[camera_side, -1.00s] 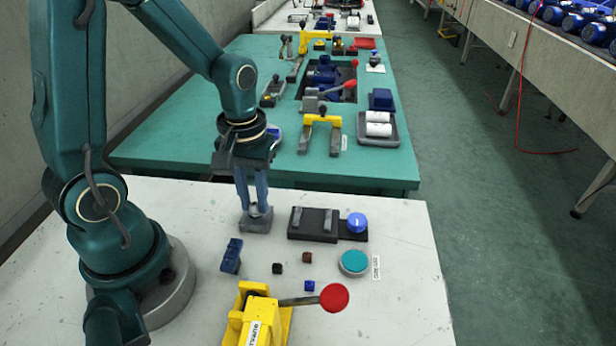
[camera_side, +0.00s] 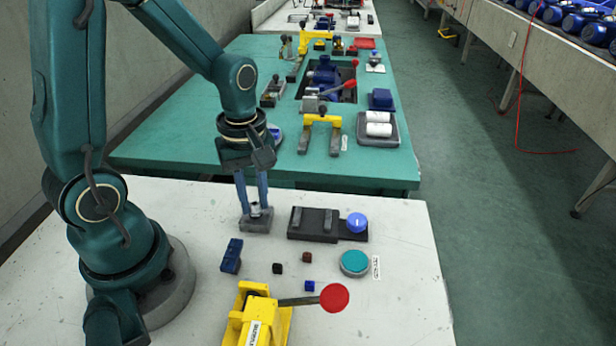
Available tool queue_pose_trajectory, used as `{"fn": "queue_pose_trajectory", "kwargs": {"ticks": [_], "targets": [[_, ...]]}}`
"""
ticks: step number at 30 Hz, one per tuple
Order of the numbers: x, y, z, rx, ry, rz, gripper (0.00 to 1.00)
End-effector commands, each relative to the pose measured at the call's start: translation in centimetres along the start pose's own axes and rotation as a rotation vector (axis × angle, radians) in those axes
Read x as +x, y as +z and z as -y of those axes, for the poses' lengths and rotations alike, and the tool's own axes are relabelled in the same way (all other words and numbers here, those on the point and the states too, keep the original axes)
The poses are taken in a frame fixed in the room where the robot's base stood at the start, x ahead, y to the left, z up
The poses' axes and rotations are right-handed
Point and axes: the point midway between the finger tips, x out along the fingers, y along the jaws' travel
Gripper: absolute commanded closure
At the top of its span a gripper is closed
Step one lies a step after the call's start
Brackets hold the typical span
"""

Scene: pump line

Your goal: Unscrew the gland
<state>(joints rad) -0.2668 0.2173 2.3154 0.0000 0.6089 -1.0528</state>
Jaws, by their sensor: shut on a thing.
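My gripper (camera_side: 254,208) points straight down over a small grey block (camera_side: 257,226) on the white table, left of centre. Its two blue fingers are shut on the gland (camera_side: 256,211), a small pale piece at the top of the block. The fingers cover part of the gland. Its thread is too small to make out, and I cannot tell whether it has risen from the block.
A dark fixture (camera_side: 313,223) with a blue knob (camera_side: 357,222) stands right of the block. A dark blue piece (camera_side: 231,256), small cubes, a teal button (camera_side: 355,262) and a yellow clamp (camera_side: 260,315) with a red-knobbed lever are nearer. The table's right side is clear.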

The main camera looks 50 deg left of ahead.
Motion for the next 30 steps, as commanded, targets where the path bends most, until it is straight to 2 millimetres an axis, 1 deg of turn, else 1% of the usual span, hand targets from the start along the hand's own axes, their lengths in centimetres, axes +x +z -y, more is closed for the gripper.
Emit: {"fn": "queue_pose_trajectory", "kwargs": {"ticks": [5,7,15,19,22,30], "targets": [[0.00,0.00,-0.01,-0.008,0.000,0.000,1.00],[-0.01,0.00,-0.01,-0.054,0.000,0.000,1.00],[-0.03,0.00,-0.01,-0.431,0.000,0.000,1.00],[-0.04,0.00,-0.01,-0.564,0.000,0.000,1.00],[-0.04,0.01,-0.01,-0.606,0.000,0.000,1.00],[-0.04,0.01,-0.01,-0.619,0.000,0.000,1.00]]}}
